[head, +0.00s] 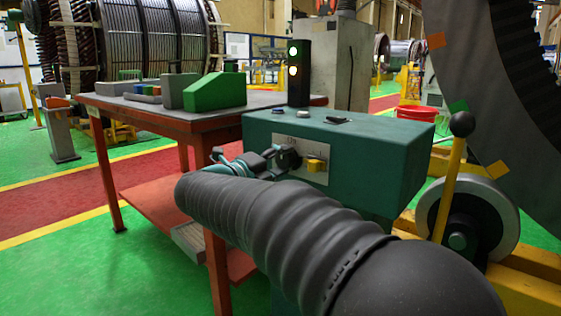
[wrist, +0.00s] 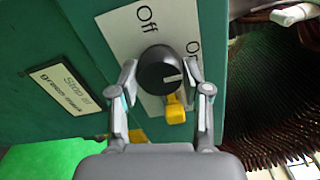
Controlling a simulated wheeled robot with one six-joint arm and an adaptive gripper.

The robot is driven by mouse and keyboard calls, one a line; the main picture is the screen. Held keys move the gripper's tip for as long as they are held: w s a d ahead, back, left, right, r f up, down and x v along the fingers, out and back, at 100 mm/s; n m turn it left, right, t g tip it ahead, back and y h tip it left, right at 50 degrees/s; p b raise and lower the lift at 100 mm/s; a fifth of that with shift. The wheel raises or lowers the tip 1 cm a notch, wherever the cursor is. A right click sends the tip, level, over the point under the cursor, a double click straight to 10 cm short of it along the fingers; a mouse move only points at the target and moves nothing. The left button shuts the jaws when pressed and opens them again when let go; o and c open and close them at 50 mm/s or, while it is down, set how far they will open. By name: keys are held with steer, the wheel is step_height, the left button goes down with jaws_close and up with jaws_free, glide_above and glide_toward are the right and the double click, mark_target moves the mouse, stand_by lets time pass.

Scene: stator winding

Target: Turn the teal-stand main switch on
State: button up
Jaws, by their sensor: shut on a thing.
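The teal stand (head: 385,165) carries a pale plate (head: 315,148) with a black rotary switch knob (head: 289,158). In the wrist view the knob (wrist: 157,68) sits between the two fingertips of my gripper (wrist: 163,78), which is shut on it. The knob's white mark lies on its right side, pointing right, away from the "Off" label (wrist: 147,18). The "On" label (wrist: 193,47) is partly hidden by the right finger. A yellow tab (wrist: 175,108) is beside the knob; it also shows in the head view (head: 316,164). My arm reaches the plate from the lower right.
A "Stop at green mark" label (wrist: 68,88) is beside the plate. A red table (head: 155,112) with grey and green blocks stands left. A yellow lever with a black ball (head: 461,125) stands right.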

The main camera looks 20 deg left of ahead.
steer(key=o, duration=1.2)
steer(key=shift+c, duration=0.2)
steer(key=v, duration=1.2)
steer(key=shift+f, duration=0.1)
